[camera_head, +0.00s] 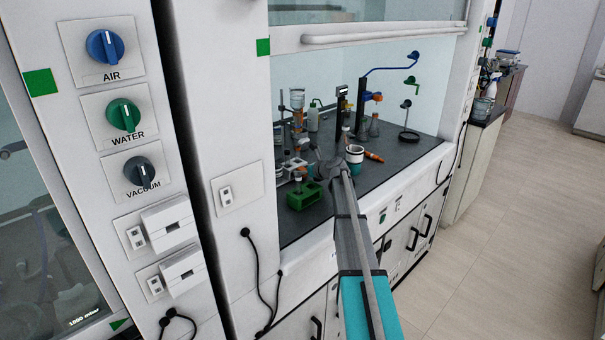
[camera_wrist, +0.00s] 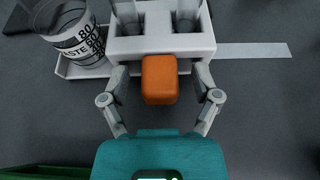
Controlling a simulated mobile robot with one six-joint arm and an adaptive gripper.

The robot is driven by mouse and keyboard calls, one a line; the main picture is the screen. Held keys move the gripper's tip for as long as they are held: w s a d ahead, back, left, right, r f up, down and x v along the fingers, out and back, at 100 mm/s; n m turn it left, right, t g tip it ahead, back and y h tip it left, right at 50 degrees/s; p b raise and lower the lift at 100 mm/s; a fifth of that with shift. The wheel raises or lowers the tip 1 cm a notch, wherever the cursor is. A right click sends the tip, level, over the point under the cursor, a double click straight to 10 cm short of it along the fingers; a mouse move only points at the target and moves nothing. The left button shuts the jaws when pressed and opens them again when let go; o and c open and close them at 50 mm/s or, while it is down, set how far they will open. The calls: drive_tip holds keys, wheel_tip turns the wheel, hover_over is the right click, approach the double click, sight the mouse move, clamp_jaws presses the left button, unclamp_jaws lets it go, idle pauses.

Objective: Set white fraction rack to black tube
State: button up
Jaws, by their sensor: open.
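The white fraction rack (camera_wrist: 160,45) shows at the top of the wrist view, with clear tubes standing in its holes. An orange block (camera_wrist: 160,78) sits at its near side. My gripper (camera_wrist: 161,88) is open, with one finger on each side of the orange block; I cannot tell whether they touch it. In the head view the white rack (camera_head: 294,163) is small, just left of my gripper (camera_head: 322,172) on the fumehood worktop. I cannot make out a black tube for certain in either view.
A beaker marked waste (camera_wrist: 75,35) stands on a white tray left of the rack. A flat pale strip (camera_wrist: 255,50) lies to its right. Stands and glassware fill the back. Grey worktop (camera_head: 405,150) is bare at right.

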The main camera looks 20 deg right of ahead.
idle(0.3)
clamp_jaws()
drive_tip(key=shift+w+d, duration=0.3)
drive_tip(key=shift+d, duration=0.4)
drive_tip(key=shift+w+d, duration=0.35)
drive_tip(key=shift+d, duration=0.35)
drive_tip(key=shift+w+d, duration=0.3)
drive_tip(key=shift+d, duration=0.4)
drive_tip(key=shift+w+d, duration=0.1)
drive_tip(key=shift+d, duration=0.35)
unclamp_jaws()
